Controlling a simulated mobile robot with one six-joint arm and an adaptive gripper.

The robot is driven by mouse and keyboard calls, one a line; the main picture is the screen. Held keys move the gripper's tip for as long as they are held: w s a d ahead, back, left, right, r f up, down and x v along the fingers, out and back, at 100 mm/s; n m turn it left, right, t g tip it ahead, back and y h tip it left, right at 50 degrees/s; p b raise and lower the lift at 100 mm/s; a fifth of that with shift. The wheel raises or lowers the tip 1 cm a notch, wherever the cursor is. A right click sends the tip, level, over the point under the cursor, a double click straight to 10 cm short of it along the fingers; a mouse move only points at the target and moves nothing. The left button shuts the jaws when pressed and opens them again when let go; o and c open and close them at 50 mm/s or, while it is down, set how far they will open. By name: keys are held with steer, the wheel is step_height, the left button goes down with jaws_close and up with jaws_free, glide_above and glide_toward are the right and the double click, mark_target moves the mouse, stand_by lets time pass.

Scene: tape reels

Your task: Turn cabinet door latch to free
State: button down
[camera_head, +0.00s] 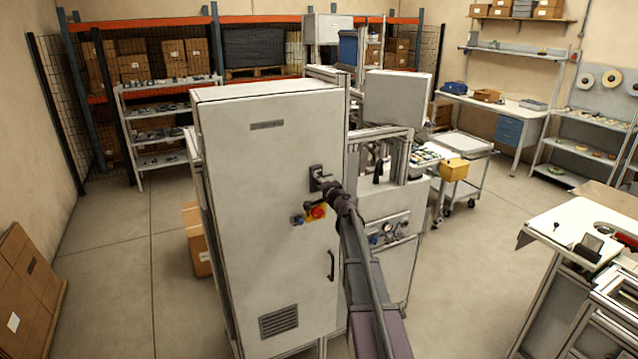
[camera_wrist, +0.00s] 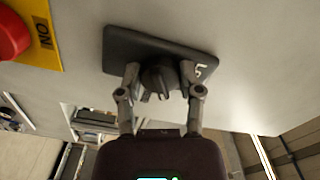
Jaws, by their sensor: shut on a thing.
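The grey cabinet door (camera_head: 262,190) faces me in the head view. Its latch has a dark plate (camera_head: 314,176) at the door's right edge; in the wrist view the plate (camera_wrist: 120,40) carries a dark round knob (camera_wrist: 155,78) and a white mark at its right end. My gripper (camera_wrist: 160,82) has one finger on each side of the knob and is shut on it. In the head view my gripper (camera_head: 328,187) is at the plate and my arm hides part of the latch. I cannot tell the latch's turn position.
A red button on a yellow plate (camera_head: 317,212) is just below the latch; in the wrist view the red button (camera_wrist: 12,35) is at upper left. A black door handle (camera_head: 331,265) is lower down. A machine with gauges (camera_head: 388,232) stands close right.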

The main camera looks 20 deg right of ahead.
steer(key=m, duration=0.6)
steer(key=shift+w, duration=0.1)
steer(key=shift+m, duration=0.3)
steer(key=shift+c, duration=1.3)
jaws_free()
steer(key=shift+s, duration=0.2)
steer(key=s, duration=1.1)
steer(key=shift+s+d, duration=0.2)
steer(key=shift+s, duration=0.15)
steer(key=shift+a, duration=0.1)
